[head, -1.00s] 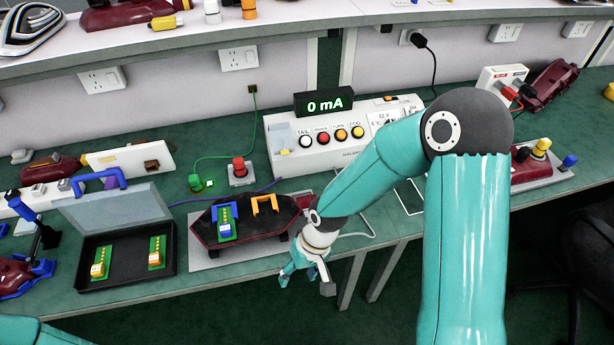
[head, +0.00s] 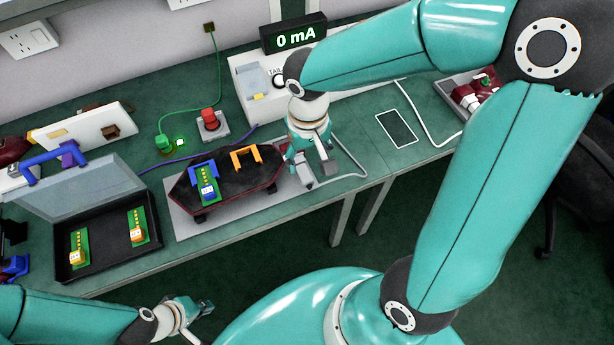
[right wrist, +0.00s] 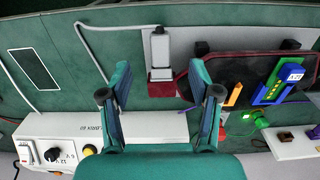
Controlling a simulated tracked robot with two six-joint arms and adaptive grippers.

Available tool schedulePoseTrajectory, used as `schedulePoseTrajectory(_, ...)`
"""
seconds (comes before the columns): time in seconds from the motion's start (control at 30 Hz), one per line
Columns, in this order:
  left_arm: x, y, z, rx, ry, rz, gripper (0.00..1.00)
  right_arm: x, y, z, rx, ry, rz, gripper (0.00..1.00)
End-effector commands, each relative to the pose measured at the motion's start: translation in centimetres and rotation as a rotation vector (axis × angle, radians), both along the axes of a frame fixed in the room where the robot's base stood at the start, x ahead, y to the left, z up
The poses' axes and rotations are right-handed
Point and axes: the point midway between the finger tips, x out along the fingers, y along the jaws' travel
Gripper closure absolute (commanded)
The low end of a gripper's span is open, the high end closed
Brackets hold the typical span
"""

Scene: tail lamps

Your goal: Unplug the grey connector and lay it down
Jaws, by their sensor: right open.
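The grey connector (right wrist: 160,47) is a pale grey block in the right wrist view, with a grey cable at its far end. It meets a dark red block (right wrist: 161,89) beside the tail lamp (right wrist: 248,72). In the head view the connector (head: 303,175) shows partly below my right gripper (head: 310,160), at the right end of the lamp (head: 242,188). My right gripper is open and empty; its fingers (right wrist: 158,78) are spread on either side of the connector in the wrist picture. Contact is not visible. My left gripper (head: 200,308) is low at the left, away from the lamp; its jaw state is unclear.
A black tray (head: 105,262) with two small green boards stands left of the lamp. A red button (head: 210,120), a green plug (head: 163,141) and a tester reading 0 mA (head: 293,37) are behind it.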

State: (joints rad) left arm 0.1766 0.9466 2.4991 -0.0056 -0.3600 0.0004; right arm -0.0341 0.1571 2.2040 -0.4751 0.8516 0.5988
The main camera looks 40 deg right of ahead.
Motion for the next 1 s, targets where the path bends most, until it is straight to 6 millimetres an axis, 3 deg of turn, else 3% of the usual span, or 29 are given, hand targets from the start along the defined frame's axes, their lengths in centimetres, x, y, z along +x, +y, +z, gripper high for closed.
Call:
schedulePoseTrajectory(0.2,0.0,0.0,-0.4,0.000,0.000,0.000,1.00,-0.2,0.0,-4.6,0.002,0.007,0.001,0.38)
schedulePoseTrajectory(0.43,0.0,0.0,-0.8,0.000,0.000,0.000,1.00,-0.1,0.1,-8.2,0.001,0.004,0.001,0.38)
schedulePoseTrajectory(0.63,0.0,0.0,-1.0,0.000,0.000,0.000,1.00,0.0,0.1,-9.5,0.001,0.002,0.001,0.38)
schedulePoseTrajectory(0.93,0.0,0.0,-1.0,0.000,0.000,0.000,1.00,0.0,0.1,-9.6,0.002,0.000,0.002,0.38)
schedulePoseTrajectory(1.0,0.0,0.0,-1.0,0.000,0.000,0.000,1.00,0.0,0.1,-9.6,0.002,0.000,0.001,0.47)
